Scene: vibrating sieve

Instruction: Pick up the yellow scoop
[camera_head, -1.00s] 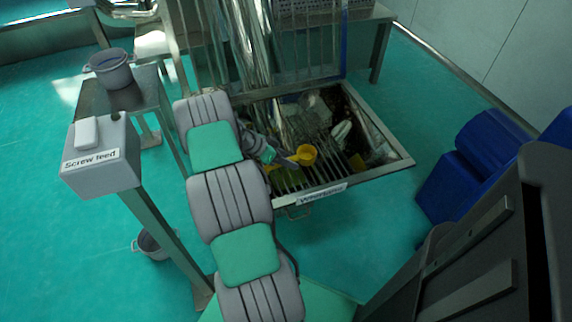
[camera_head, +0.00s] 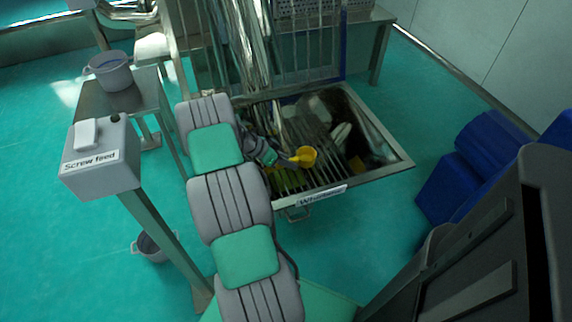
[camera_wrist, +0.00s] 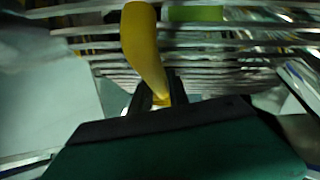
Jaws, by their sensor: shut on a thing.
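The yellow scoop (camera_head: 306,156) shows its round cup in the head view, over the barred floor of the metal sieve tray (camera_head: 400,164). In the wrist view the scoop's yellow handle (camera_wrist: 142,45) rises from between the dark fingers. My gripper (camera_wrist: 158,101) is shut on the scoop's handle. In the head view my gripper (camera_head: 279,158) is at the left of the cup, small and partly hidden. I cannot tell whether the scoop still touches the bars.
Pale and dark shapes lie in the sieve tray behind the scoop. A grey box labelled "Screw feed" (camera_head: 103,160) stands on a post at left. A grey pot (camera_head: 110,72) sits on a metal stand. Blue bins (camera_head: 470,165) stand at right.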

